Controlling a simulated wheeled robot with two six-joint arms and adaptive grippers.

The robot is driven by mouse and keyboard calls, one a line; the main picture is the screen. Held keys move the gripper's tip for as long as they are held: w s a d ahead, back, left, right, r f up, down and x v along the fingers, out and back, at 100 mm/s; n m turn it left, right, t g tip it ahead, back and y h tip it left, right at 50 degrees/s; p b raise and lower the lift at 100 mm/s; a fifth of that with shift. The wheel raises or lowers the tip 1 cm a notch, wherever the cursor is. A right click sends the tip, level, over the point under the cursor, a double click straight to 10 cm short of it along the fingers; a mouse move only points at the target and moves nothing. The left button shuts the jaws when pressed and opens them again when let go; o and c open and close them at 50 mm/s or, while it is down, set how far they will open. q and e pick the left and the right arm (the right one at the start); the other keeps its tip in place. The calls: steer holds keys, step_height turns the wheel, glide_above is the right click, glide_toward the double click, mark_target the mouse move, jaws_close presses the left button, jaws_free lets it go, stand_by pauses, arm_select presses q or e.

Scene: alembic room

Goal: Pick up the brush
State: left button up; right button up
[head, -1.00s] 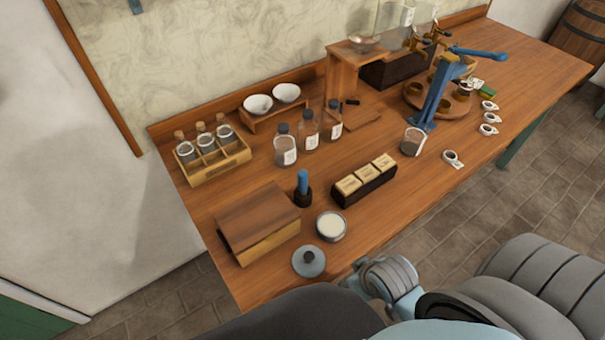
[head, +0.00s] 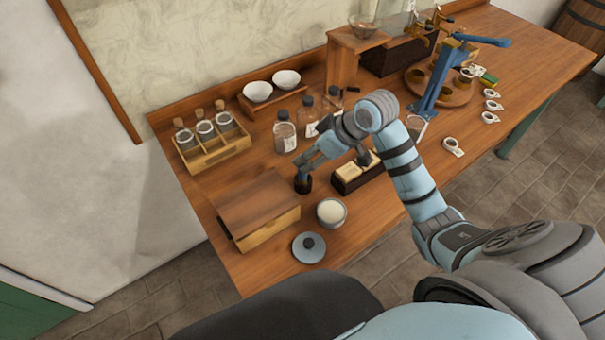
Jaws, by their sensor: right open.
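The brush (head: 303,185) stands upright on the workbench, right of the wooden box. Its dark lower part shows, and its blue handle is mostly hidden behind my right gripper. My right gripper (head: 306,165) is open, with its fingers at the top of the brush, around or just in front of the handle; I cannot tell which, or whether they touch it. My left gripper is not in view.
A wooden box (head: 262,205) stands left of the brush. An open round tin (head: 331,212) and its lid (head: 309,247) lie in front. A dark block tray (head: 345,185) is partly under my right arm. Bottles (head: 285,138) stand behind.

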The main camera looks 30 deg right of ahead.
steer(key=x, duration=0.5)
steer(key=shift+s+f+b, duration=0.15)
steer(key=shift+f+b, duration=0.15)
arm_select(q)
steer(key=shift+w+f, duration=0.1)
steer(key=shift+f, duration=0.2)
arm_select(e)
jaws_close()
steer(key=shift+r, duration=0.1)
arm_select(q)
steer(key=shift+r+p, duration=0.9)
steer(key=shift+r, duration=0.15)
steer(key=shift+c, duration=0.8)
arm_select(e)
step_height(320, 180, up, 17)
steer(key=shift+f, duration=0.25)
